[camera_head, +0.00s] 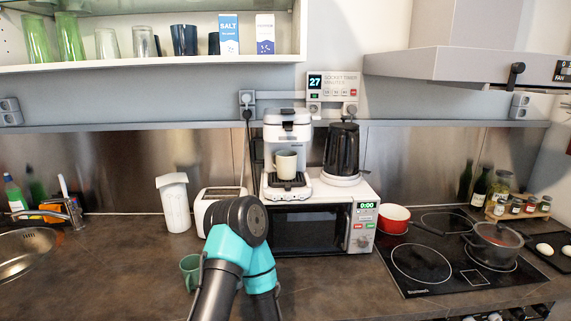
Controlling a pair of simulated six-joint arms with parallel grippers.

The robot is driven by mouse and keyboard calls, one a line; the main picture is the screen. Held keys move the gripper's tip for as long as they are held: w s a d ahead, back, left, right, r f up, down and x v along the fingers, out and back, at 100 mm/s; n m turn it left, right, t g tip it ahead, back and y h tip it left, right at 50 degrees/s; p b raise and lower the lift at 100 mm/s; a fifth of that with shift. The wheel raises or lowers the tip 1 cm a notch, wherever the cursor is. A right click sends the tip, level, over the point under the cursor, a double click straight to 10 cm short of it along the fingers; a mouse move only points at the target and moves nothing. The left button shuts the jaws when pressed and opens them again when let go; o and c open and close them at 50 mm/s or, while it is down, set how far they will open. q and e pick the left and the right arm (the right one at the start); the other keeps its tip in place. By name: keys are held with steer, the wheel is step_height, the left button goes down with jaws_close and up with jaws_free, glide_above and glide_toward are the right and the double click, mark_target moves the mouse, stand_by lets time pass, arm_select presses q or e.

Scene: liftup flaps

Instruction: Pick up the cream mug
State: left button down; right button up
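A cream mug (286,164) stands upright on the drip tray of the white coffee machine (287,127), under its spout. The machine stands on top of the microwave (311,230). One of my teal and black arms rises from the bottom edge, in front of the toaster and the microwave's left side. I cannot tell which arm it is. Neither of my grippers shows in this view, so their state and their distance to the mug are hidden. Nothing visible touches the cream mug.
A green mug (190,270) stands on the counter left of my arm. A black kettle (342,152) is right of the coffee machine. A white toaster (212,203) and paper roll (174,203) stand left. The hob (424,263) with pots is right; a shelf hangs above.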

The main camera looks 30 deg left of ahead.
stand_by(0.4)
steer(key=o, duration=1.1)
